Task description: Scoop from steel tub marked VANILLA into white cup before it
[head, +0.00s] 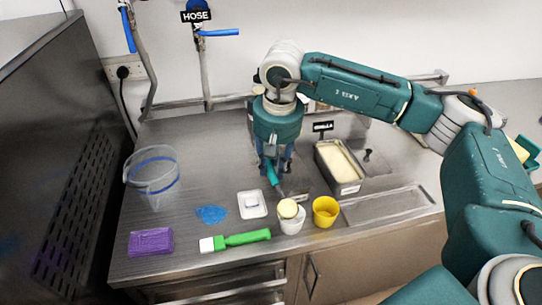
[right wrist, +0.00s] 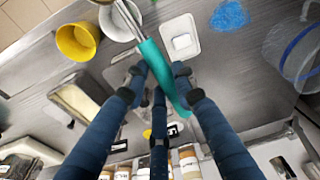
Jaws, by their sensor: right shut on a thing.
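My right gripper (head: 275,168) points down and is shut on the teal handle of a scoop (head: 273,175); the handle also shows between its fingers in the right wrist view (right wrist: 160,72). A rounded pale yellow mass (head: 288,208) is at the scoop's lower end, at the mouth of the white cup (head: 291,226). I cannot tell whether it rests in the cup or on the scoop. The cup shows partly in the right wrist view (right wrist: 117,25). The steel tub (head: 347,188) of pale ice cream stands behind and right, with a black sign (head: 323,126) behind it. My left gripper is out of view.
A yellow cup (head: 325,212) stands just right of the white cup. A white tray (head: 252,205), a green-handled brush (head: 240,239), a blue heap (head: 211,214), a purple pack (head: 151,242) and a clear bucket (head: 153,178) are to the left. A recessed drain (head: 390,206) lies right.

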